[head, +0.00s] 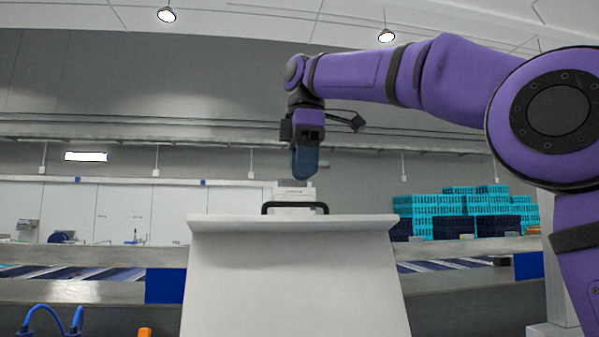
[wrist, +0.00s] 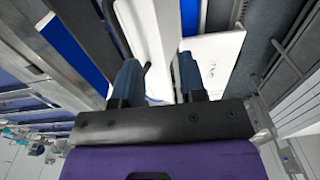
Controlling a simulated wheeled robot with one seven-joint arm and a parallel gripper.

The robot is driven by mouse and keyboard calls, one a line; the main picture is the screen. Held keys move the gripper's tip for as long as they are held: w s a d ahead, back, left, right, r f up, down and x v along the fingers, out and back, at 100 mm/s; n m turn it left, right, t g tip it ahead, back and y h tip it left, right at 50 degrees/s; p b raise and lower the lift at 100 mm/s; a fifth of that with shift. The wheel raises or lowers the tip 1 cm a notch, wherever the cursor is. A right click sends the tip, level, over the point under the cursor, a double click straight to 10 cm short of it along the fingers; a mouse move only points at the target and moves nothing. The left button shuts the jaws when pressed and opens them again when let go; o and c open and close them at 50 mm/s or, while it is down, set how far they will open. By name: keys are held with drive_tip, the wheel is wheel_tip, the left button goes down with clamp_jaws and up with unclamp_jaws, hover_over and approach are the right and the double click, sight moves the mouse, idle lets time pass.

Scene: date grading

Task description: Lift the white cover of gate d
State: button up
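The white cover (head: 290,285) stands upright in the middle of the head view, with a flat ledge on top and a black bar handle (head: 295,205) at its upper edge. My gripper (head: 304,163) points down above the handle, apart from it. In the wrist view my gripper (wrist: 158,62) has two blue fingers spread apart with nothing clearly held between them. White surfaces lie beyond the fingers, one a panel (wrist: 212,62) with small unreadable marks. A gate letter is not readable in either view, so I cannot confirm which gate this is.
A small white device (head: 294,190) shows behind the handle. Stacked teal and dark blue crates (head: 460,208) stand at the back right. A grey rail (head: 90,252) and belts run behind the cover on both sides. The air around my gripper is clear.

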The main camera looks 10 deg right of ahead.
drive_tip(key=s+d+r, duration=0.1)
drive_tip(key=s+d, duration=0.1)
drive_tip(key=s, duration=1)
idle(0.3)
